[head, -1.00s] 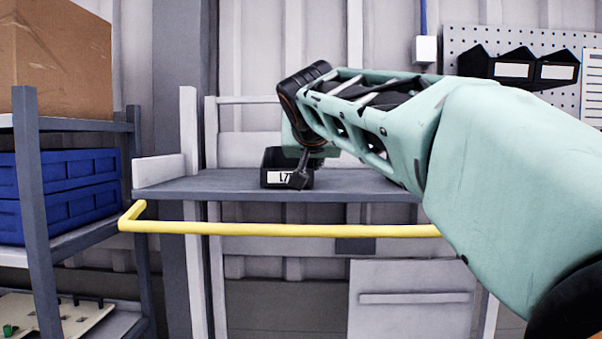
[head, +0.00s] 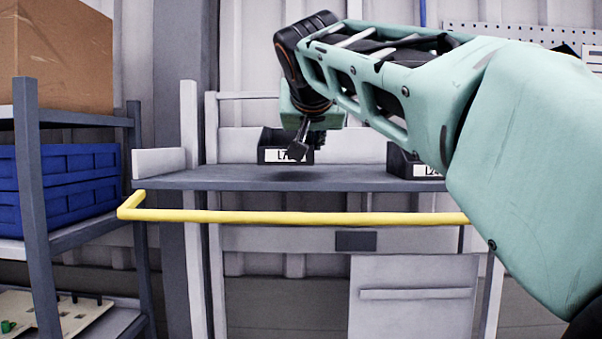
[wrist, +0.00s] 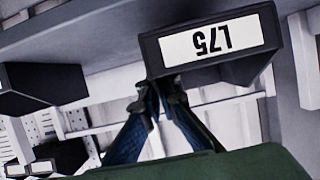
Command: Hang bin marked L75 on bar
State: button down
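The black bin marked L75 (wrist: 258,62) shows its white label in the wrist view. In the head view the bin (head: 268,139) is above the grey bench top, with a dark shadow under it. My gripper (wrist: 160,90) is shut on the bin's rim; in the head view my gripper (head: 302,148) partly covers the label. A thin pale bar (head: 248,96) runs across the back of the bench, behind and above the bin. A yellow bar (head: 300,217) runs along the bench's front.
A second black labelled bin (head: 400,160) sits on the bench top (head: 220,180) to the right, partly behind my arm. A shelf with blue crates (head: 75,185) and a cardboard box (head: 60,50) stands at left. A pegboard (head: 500,34) is at the back right.

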aim_at(313, 145)
jog(key=shift+s+a+b, duration=0.15)
jog(key=shift+s+b, duration=2.25)
jog(key=shift+s, duration=2)
jog(key=shift+w, duration=0.1)
jog(key=shift+w+r+p, duration=0.15)
jog(key=shift+w+p, duration=0.35)
jog(key=w+p, duration=0.5)
jog(key=w, duration=0.3)
jog(key=shift+w, duration=0.3)
jog(key=shift+w+p, duration=0.45)
jog(key=shift+p, duration=0.05)
jog(key=shift+w, duration=0.1)
